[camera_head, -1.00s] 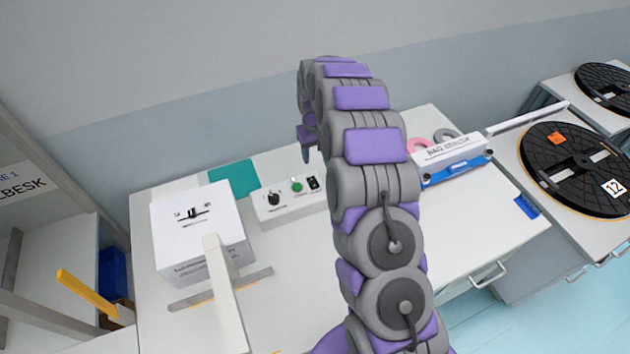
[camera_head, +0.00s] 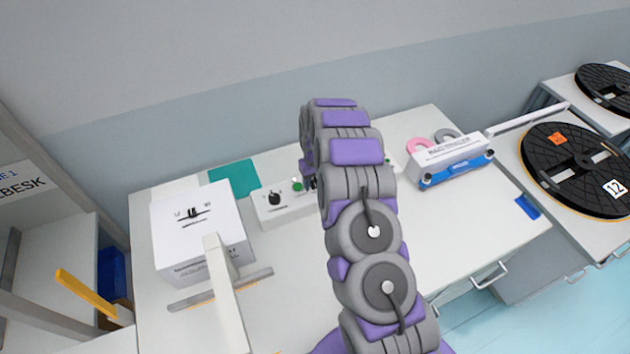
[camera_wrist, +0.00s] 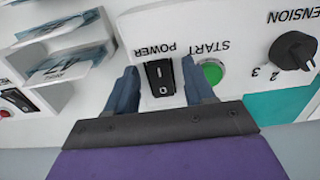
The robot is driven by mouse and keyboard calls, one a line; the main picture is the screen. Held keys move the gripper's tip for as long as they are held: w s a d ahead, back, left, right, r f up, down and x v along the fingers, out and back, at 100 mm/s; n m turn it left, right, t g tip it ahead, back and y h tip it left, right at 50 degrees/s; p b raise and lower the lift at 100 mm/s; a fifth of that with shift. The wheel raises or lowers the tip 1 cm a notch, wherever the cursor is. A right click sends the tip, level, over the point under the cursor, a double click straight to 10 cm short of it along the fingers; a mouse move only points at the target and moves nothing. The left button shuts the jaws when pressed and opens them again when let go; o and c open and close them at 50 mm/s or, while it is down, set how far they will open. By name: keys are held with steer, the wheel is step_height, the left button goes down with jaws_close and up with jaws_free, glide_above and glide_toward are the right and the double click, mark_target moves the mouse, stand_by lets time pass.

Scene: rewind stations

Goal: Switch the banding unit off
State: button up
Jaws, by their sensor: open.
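The banding unit's control box (camera_head: 268,216) stands on the white table, partly hidden behind my arm in the head view. In the wrist view its panel (camera_wrist: 232,30) shows upside down, with a black rocker switch (camera_wrist: 160,78) marked I and O under the word POWER. A green START button (camera_wrist: 211,72) and a black TENSION knob (camera_wrist: 293,50) sit to its right. My gripper (camera_wrist: 165,92) is open, its two grey-blue fingers on either side of the power switch. I cannot tell whether the fingers touch the panel. The switch's on or off position is not clear.
A white box-shaped device (camera_head: 199,237) stands at the left of the table. A bag sealer (camera_head: 450,160) stands at the right. A teal mat (camera_head: 233,178) lies behind the control box.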

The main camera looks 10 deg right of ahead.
steer(key=shift+d, duration=0.1)
jaws_close()
steer(key=shift+w+r+g, duration=0.1)
steer(key=shift+w+g, duration=0.3)
steer(key=shift+g, duration=0.5)
steer(key=shift+g+h, duration=0.3)
steer(key=shift+g, duration=0.2)
steer(key=shift+r, duration=0.1)
jaws_free()
steer(key=shift+w, duration=0.1)
